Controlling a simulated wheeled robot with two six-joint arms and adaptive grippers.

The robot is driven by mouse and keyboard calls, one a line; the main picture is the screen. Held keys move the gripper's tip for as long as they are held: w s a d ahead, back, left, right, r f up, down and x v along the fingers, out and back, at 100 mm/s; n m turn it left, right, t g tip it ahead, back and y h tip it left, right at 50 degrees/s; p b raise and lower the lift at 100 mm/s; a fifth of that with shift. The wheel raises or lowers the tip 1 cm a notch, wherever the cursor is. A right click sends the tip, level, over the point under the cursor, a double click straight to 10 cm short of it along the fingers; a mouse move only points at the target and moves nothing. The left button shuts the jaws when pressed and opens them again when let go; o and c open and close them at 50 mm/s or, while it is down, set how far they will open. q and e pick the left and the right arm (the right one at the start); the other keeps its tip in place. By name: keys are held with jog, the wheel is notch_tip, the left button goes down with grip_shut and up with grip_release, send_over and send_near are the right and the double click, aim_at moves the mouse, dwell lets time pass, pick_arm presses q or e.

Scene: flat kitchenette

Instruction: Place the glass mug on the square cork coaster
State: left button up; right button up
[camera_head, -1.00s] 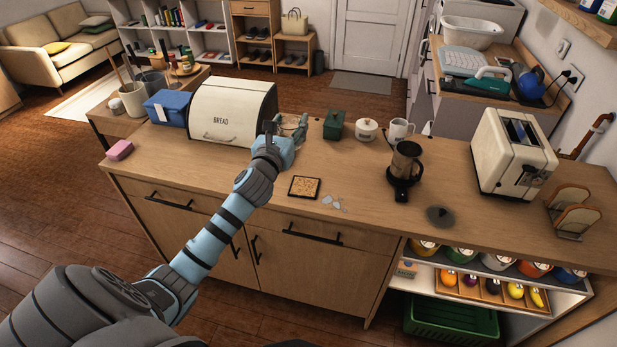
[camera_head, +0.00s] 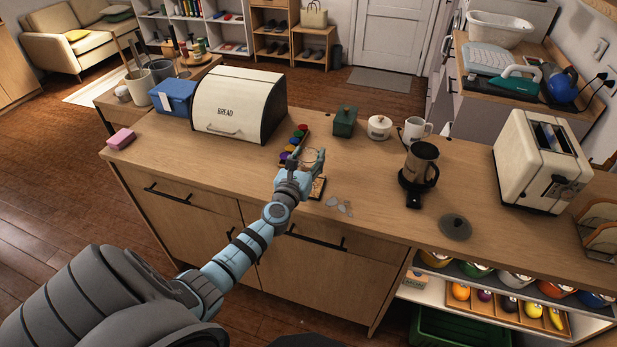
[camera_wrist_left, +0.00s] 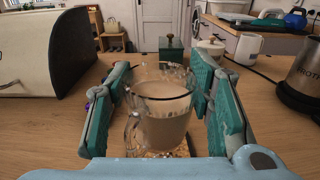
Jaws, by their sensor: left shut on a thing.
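The glass mug (camera_head: 314,156) is clear with a pale brown content, and my left gripper (camera_head: 306,164) is shut on it. In the left wrist view the mug (camera_wrist_left: 162,112) stands upright between the green finger pads (camera_wrist_left: 165,103). The square cork coaster (camera_head: 319,187) is mostly hidden behind my gripper in the head view. Its speckled top (camera_wrist_left: 150,154) shows just under the mug in the wrist view. I cannot tell whether the mug's base touches it. My right gripper is not in view.
A row of coloured pods (camera_head: 293,146) lies behind and left of my gripper, beside the bread box (camera_head: 232,105). Small grey pieces (camera_head: 340,206) lie right of the coaster.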

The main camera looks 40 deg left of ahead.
aim_at(308, 169)
pick_arm(q)
jog(key=shift+w+f, duration=0.1)
jog(key=shift+f, duration=0.5)
jog(key=f+b, duration=0.3)
jog(key=shift+s+f+b, duration=0.25)
jog(key=shift+b, duration=0.15)
jog(key=shift+r, duration=0.2)
jog(key=shift+w+f, duration=0.15)
jog(key=o, duration=1.4)
jog(key=shift+c, duration=0.2)
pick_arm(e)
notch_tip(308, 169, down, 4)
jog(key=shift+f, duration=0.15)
